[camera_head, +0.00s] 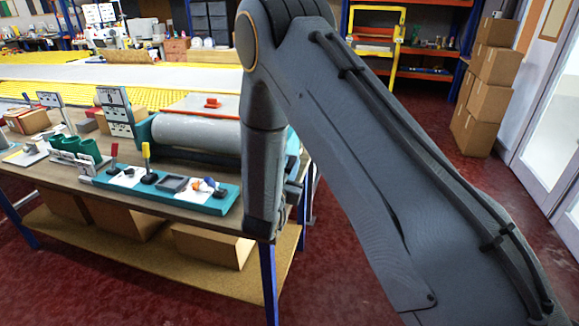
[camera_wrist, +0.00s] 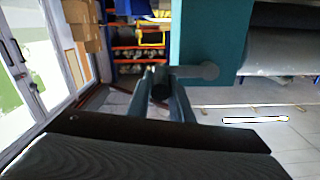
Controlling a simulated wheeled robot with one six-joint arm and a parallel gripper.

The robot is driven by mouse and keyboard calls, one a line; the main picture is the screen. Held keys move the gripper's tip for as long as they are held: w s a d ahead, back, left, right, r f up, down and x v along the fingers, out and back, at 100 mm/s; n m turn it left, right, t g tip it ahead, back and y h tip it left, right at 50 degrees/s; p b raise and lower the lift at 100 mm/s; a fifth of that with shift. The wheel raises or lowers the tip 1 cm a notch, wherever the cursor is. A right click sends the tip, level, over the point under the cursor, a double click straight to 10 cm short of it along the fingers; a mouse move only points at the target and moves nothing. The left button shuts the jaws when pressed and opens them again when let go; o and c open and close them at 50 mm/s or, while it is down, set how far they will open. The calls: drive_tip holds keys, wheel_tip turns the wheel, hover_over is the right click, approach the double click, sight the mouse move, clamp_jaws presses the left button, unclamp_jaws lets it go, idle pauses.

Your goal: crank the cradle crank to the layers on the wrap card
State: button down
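The cradle has teal ends and a large grey roll (camera_head: 195,132); it stands at the right part of the workbench. In the wrist view its teal end panel (camera_wrist: 192,35) carries the grey crank arm (camera_wrist: 195,72), which points left from its round hub. The dark crank handle (camera_wrist: 159,90) sits between the two fingers of my gripper (camera_wrist: 163,92), which look closed against its sides. In the head view my arm hides the gripper and crank. White cards with print (camera_head: 117,112) stand left of the roll; their marks are too small to read.
A teal control strip (camera_head: 160,187) with red and yellow knobs lies along the bench's front edge. Green cups (camera_head: 85,148) stand left of it. Cardboard boxes (camera_head: 487,85) are stacked at the back right. The red floor right of the bench is clear.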

drive_tip(key=shift+f, duration=0.15)
drive_tip(key=f+m+b, duration=0.1)
drive_tip(key=m+b, duration=0.1)
drive_tip(key=shift+a+f+b, duration=0.15)
drive_tip(key=shift+f+b, duration=0.2)
drive_tip(key=shift+f, duration=0.05)
drive_tip(key=f+m+b, duration=0.1)
drive_tip(key=m, duration=0.1)
drive_tip(key=a+f+m+b, duration=0.1)
drive_tip(key=b, duration=0.1)
drive_tip(key=f+m+b, duration=0.2)
drive_tip(key=shift+w+a+m, duration=0.25)
drive_tip(key=shift+w+m, duration=0.05)
drive_tip(key=shift+w, duration=0.05)
drive_tip(key=m+b, duration=0.1)
drive_tip(key=a+f+m+b, duration=0.1)
drive_tip(key=m, duration=0.1)
drive_tip(key=shift+w+a+f+b, duration=0.2)
drive_tip(key=shift+w+a+b, duration=0.05)
drive_tip(key=shift+b, duration=0.15)
drive_tip(key=shift+w+a+f+b, duration=0.15)
drive_tip(key=shift+a+f+b, duration=0.15)
drive_tip(key=shift+a+b, duration=0.2)
drive_tip(key=c, duration=1.6)
unclamp_jaws()
